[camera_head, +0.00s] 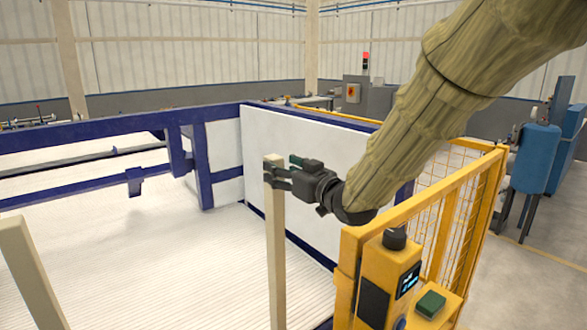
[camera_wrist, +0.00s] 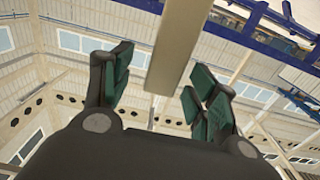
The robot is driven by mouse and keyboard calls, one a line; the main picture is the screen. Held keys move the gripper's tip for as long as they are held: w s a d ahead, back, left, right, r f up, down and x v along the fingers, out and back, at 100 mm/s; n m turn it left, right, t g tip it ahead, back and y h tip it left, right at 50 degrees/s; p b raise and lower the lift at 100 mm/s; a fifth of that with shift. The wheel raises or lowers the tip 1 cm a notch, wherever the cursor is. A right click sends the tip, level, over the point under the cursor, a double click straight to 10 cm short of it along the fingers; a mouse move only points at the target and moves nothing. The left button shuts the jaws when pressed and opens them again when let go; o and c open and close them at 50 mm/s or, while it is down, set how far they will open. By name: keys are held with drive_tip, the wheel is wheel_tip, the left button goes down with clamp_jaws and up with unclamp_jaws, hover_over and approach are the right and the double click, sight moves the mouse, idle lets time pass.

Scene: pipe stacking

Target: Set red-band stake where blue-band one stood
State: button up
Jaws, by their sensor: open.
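A pale beige upright stake (camera_head: 277,240) stands in the middle of the head view, its lower end cut off by the picture edge. My gripper (camera_head: 283,170) is at its top end, coming from the right. In the wrist view the stake (camera_wrist: 180,45) runs down from the top edge and ends between my open green-padded fingers (camera_wrist: 158,85), with gaps on both sides. A second pale stake (camera_head: 28,270) is at the lower left of the head view, partly cut off. No red or blue band shows on either stake.
A yellow guard fence (camera_head: 440,230) and control box (camera_head: 388,275) with a screen stand at the right. A blue frame (camera_head: 205,165) with a white panel (camera_head: 310,155) lies behind the stake. The white ribbed surface (camera_head: 150,260) looks clear.

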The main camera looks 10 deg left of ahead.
drive_tip(key=p+x, duration=0.1)
drive_tip(key=x, duration=0.3)
drive_tip(key=shift+s+r, duration=0.2)
drive_tip(key=shift+s, duration=0.05)
drive_tip(key=shift+c, duration=0.8)
drive_tip(key=shift+s, duration=0.1)
drive_tip(key=c, duration=0.3)
drive_tip(key=shift+f, duration=0.1)
clamp_jaws()
